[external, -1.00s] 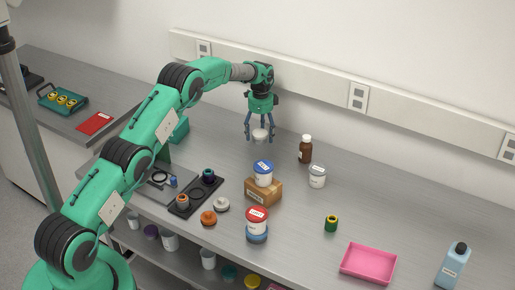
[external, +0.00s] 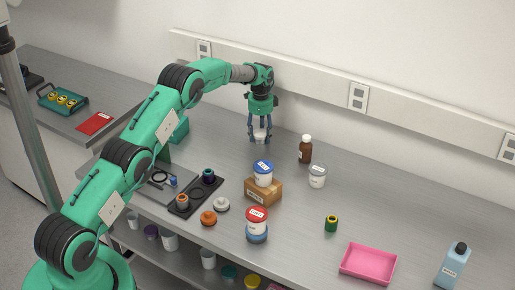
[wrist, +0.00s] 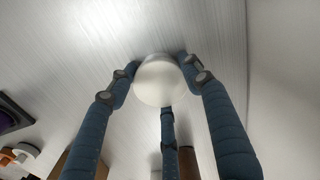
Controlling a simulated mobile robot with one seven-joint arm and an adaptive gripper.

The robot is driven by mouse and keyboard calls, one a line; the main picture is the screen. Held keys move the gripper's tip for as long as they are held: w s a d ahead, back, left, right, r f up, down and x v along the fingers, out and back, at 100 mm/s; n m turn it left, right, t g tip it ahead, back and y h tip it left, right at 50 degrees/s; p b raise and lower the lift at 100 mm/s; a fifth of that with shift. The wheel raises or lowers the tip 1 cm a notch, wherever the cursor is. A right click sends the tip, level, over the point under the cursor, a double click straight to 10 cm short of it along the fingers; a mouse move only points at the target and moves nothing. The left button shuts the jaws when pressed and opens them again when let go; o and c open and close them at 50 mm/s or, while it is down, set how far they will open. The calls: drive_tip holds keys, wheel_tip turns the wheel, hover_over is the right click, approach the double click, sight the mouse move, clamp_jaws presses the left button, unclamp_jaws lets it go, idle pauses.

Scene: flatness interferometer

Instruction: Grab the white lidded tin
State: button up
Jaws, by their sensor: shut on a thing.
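The white lidded tin (external: 261,135) stands at the back of the metal bench, near the wall. In the wrist view its round white lid (wrist: 160,82) shows between my fingers. My gripper (external: 260,138) points down over it with its three blue fingers closed against the tin's sides. The tin looks upright, at bench level. The fingers cover part of its side, and its underside is hidden.
The bench around the tin is clear.

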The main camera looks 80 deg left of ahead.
sight(261, 132)
drive_tip(key=shift+r, duration=0.15)
drive_tip(key=shift+r, duration=1.7)
drive_tip(key=s+d, duration=0.3)
drive_tip(key=s+d+r, duration=0.1)
drive_tip(key=s+d, duration=0.7)
drive_tip(key=shift+s+d+r, duration=0.15)
drive_tip(key=shift+r, duration=0.05)
